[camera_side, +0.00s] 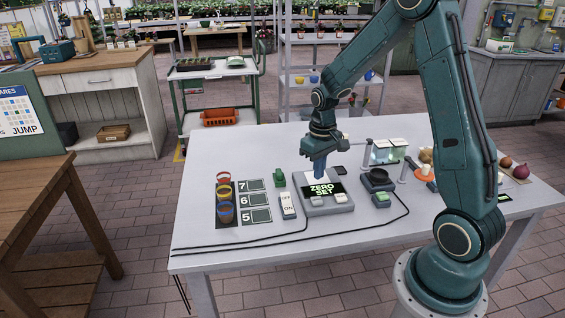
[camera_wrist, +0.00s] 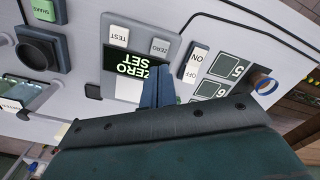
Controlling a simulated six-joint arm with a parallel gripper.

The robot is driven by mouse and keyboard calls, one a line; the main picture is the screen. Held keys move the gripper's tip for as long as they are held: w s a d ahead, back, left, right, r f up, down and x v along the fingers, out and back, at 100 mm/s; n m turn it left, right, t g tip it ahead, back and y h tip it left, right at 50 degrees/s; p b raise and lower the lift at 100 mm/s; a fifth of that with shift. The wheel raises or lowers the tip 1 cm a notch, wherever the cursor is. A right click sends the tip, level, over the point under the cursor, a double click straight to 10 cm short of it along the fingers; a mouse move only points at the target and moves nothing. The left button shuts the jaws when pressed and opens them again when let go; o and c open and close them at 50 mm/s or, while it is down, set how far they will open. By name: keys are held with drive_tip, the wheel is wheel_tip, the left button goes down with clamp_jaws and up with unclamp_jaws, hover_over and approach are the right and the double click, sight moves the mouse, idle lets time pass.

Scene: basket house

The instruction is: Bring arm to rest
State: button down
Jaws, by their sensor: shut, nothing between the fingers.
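My gripper (camera_side: 320,170) is at the end of my teal arm, low over the grey device whose dark screen reads "ZERO SET" (camera_side: 322,189). Its blue fingers are together with nothing between them, pointing down at the back part of the device. I cannot tell whether the fingertips touch it. In the wrist view the shut fingers (camera_wrist: 157,90) stand beside the screen (camera_wrist: 137,70), which appears upside down, with the TEST button (camera_wrist: 118,34) and ZERO button (camera_wrist: 159,47) beyond it.
Right are a dark round-topped unit (camera_side: 377,180), glass containers (camera_side: 386,152) and onions (camera_side: 520,171). Black cables cross the table's (camera_side: 330,252) front, which is otherwise clear.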

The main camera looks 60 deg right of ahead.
drive_tip(key=s+a+r+n+t, duration=0.3)
drive_tip(key=s+a+r+t, duration=0.2)
drive_tip(key=s+a+r, duration=1.1)
wheel_tip(320, 180, up, 3)
drive_tip(key=shift+s+r+t, duration=0.15)
drive_tip(key=shift+s+t, duration=0.15)
drive_tip(key=shift+s, duration=0.5)
